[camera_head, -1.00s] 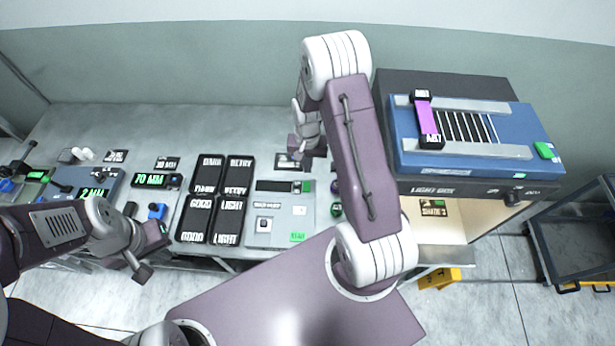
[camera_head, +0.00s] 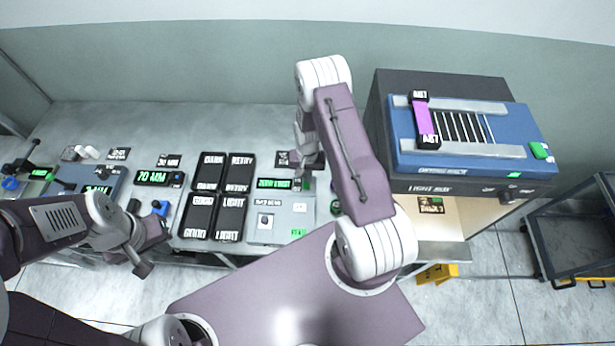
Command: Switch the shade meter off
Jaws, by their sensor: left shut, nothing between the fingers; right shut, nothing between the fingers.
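The grey box that appears to be the shade meter (camera_head: 254,232) sits on the bench right of the black trays. Its display (camera_head: 278,184) is lit green and seems to read "ZERO FIRST". A green patch (camera_head: 298,233) and a small round knob (camera_head: 264,219) are on its face. My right gripper (camera_head: 312,168) is shut and empty, at the upper right of the box by the display's right end; contact cannot be told. My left gripper (camera_head: 142,262) is shut and empty, low in front of the bench's edge, away from the meter.
Black trays (camera_head: 207,172) marked DARK, RETRY, GOOD and LIGHT stand left of the meter. A box reading 70 MM (camera_head: 152,178) is further left. The light box (camera_head: 430,186), with a blue rack (camera_head: 405,160) on top, stands right. A dark cart (camera_head: 575,255) is at far right.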

